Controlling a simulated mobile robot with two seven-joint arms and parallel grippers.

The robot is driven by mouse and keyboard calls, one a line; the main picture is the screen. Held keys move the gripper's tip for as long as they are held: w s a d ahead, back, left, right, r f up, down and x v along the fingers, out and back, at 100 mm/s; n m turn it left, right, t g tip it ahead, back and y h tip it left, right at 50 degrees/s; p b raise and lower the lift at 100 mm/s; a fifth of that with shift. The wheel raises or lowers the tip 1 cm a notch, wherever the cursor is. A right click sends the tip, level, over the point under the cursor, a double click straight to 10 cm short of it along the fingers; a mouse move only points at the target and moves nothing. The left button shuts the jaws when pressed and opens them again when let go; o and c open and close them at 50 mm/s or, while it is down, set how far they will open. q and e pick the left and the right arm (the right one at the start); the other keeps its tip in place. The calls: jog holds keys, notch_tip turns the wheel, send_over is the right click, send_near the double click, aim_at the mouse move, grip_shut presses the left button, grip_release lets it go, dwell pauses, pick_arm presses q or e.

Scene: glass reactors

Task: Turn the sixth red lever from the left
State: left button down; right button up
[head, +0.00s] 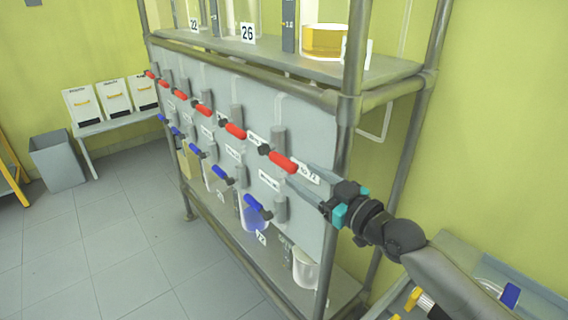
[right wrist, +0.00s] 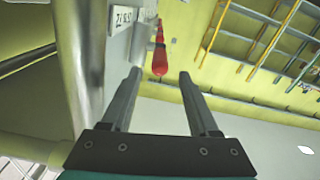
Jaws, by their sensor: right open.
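A row of red levers runs along the grey panel (head: 310,125) in the head view. The sixth from the left is the nearest red lever (head: 283,162), at the panel's right end, slanting down to the right. The fifth red lever (head: 236,131) is further left. My right gripper (head: 297,174) is open and empty at the free end of the sixth lever. In the right wrist view a red lever (right wrist: 160,60) hangs just beyond and between the fingertips of the open gripper (right wrist: 160,74). I cannot tell whether they touch. My left gripper is not in view.
Blue levers (head: 257,207) line the panel below the red ones. Metal frame posts (head: 351,60) stand right of the panel, close to my right arm. A shelf (head: 385,75) above holds a glass vessel with amber liquid (head: 324,40). Open floor lies at left.

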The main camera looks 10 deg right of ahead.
aim_at(284, 163)
jog(key=x, duration=0.7)
jog(key=shift+w+a+b, duration=0.1)
jog(key=shift+w+b, duration=0.15)
jog(key=shift+b, duration=0.05)
jog(key=shift+c, duration=0.4)
grip_shut()
jog(key=shift+f, duration=0.1)
dwell(0.6)
